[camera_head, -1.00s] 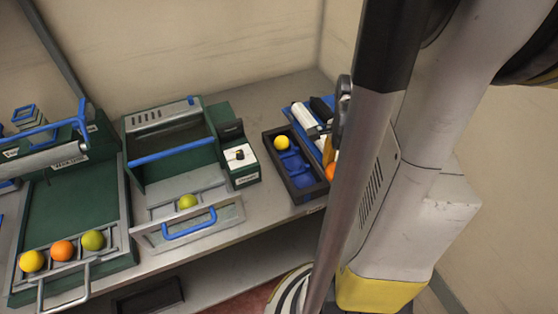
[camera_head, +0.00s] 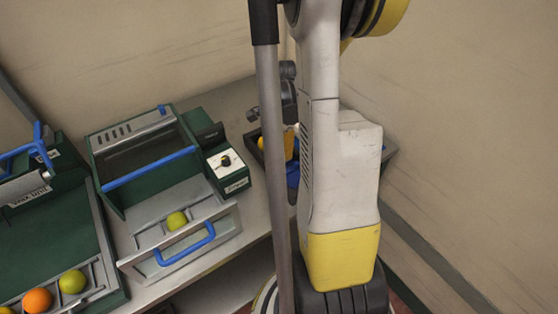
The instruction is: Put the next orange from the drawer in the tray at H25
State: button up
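A yellow-green orange (camera_head: 177,221) sits in the pulled-out drawer (camera_head: 140,243) with the blue handle, at the front of the green machine. A dark tray (camera_head: 250,146) with blue inside stands to the right on the bench, mostly hidden behind my arm. A yellow fruit (camera_head: 261,144) shows in it. My gripper (camera_head: 291,165) points down over the tray area, partly behind my arm. Its fingertips and anything between them are hidden, so I cannot tell if it is open or shut. No H25 label is readable.
Another green unit (camera_head: 40,245) at left holds an orange fruit (camera_head: 38,300) and a yellow-green fruit (camera_head: 72,281) in its front rack, with a yellow one cut off at the edge. A control box (camera_head: 228,168) with a black knob stands between the machine and the tray.

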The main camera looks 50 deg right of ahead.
aim_at(279, 164)
jog(key=shift+w+f+b, duration=0.1)
jog(key=shift+f+b, duration=0.85)
jog(key=shift+f, duration=1.05)
jog(key=shift+f, duration=0.15)
jog(key=o, duration=1)
